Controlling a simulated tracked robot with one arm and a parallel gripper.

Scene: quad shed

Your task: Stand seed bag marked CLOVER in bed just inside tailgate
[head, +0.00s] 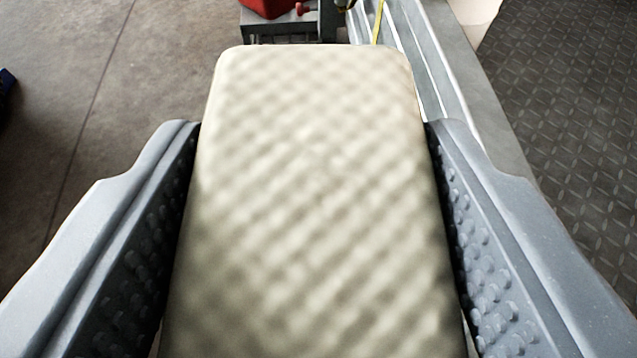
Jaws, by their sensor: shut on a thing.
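A cream, quilted-looking bag (315,190) fills the middle of the head view. My gripper (312,130) is shut on it, with one grey studded finger against each long side. No marking shows on the face toward me, so I cannot tell whether it reads CLOVER. The bag hides what lies directly below and beyond it. To the right of the bag runs a grey metal rail or wall edge (452,75), and beyond that a dark tread-plate surface (570,130). I cannot tell for sure whether these are the tailgate and bed.
A red object (268,8) sits on a grey metal stand or rack (285,27) at the top. A yellow strap (377,22) hangs near the rail. A pale rounded thing (475,10) is at top right. Bare concrete floor (90,80) lies left, with a dark blue object at the edge.

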